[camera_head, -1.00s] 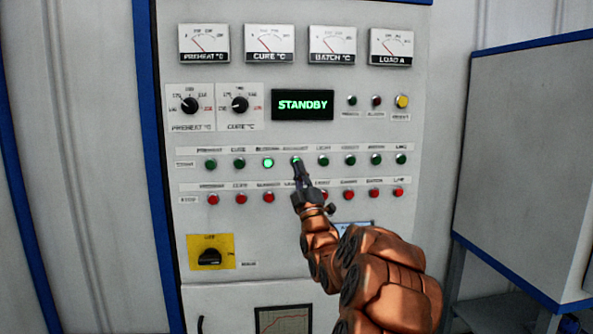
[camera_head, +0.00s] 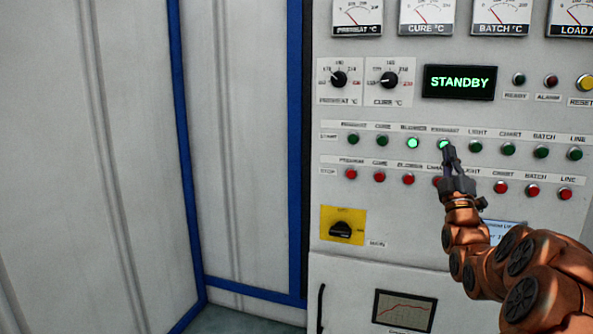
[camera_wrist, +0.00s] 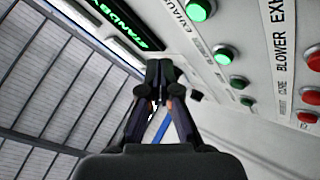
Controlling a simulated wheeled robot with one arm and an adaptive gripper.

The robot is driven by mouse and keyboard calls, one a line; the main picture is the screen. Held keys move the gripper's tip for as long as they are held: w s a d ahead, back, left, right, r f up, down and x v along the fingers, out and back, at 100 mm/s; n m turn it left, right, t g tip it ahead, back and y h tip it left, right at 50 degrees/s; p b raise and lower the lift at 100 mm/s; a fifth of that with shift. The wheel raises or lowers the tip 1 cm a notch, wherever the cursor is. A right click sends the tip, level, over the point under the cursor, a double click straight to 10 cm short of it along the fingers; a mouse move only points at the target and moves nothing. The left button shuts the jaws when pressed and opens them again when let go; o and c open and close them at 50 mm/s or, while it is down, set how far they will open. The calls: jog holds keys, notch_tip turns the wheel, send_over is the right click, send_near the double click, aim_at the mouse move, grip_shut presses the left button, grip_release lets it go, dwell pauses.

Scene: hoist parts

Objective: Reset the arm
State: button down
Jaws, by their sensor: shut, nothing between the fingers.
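My gripper (camera_head: 449,152) is shut and empty, with its fingertips at the lower edge of the lit green EXHAUST start button (camera_head: 443,144) in the head view. I cannot tell whether they touch it. In the wrist view my gripper (camera_wrist: 160,68) points up with its fingers together, and the lit EXHAUST button (camera_wrist: 201,8) shows to the upper right, clear of the tips. My copper-coloured arm reaches in from the lower right of the head view. The BLOWER start button (camera_head: 413,143) is also lit green.
The control panel's display (camera_head: 459,82) reads STANDBY. A row of red stop buttons (camera_head: 409,178) runs below the green ones; my gripper partly covers it. A yellow-plated rotary switch (camera_head: 342,229) sits lower left. Pale wall panels (camera_head: 90,150) stand left, with open space before them.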

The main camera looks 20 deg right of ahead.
jog(key=w+a+f+m+g+y+p, duration=0.1)
jog(key=w+a+f+g+y, duration=0.25)
jog(key=a, duration=0.25)
jog(key=w+a+f+m+g+y+p, duration=0.1)
jog(key=w+a+f+g+y+p, duration=0.1)
jog(key=w+a+f, duration=0.3)
jog(key=s+a+f+m+g+y+p, duration=0.1)
jog(key=s+a+f+g+y, duration=0.2)
jog(key=a, duration=0.5)
jog(key=s+a+f+g+y+p, duration=0.1)
jog(key=s+a+f+g, duration=0.3)
jog(key=a+f, duration=0.3)
jog(key=s+a+f+m+g+y+p, duration=0.1)
jog(key=s+a+f+g, duration=0.2)
jog(key=s+a, duration=0.35)
jog(key=s+a+f+m+g+y+p, duration=0.15)
jog(key=s+a+g, duration=0.25)
jog(key=s, duration=0.6)
jog(key=s+a+m+g+p, duration=0.1)
jog(key=s+a+g, duration=0.2)
jog(key=s, duration=0.8)
jog(key=s+a+f+g+p, duration=0.1)
jog(key=s+a+g, duration=0.2)
jog(key=s, duration=0.8)
jog(key=shift+f+m, duration=0.25)
jog(key=shift+m, duration=0.1)
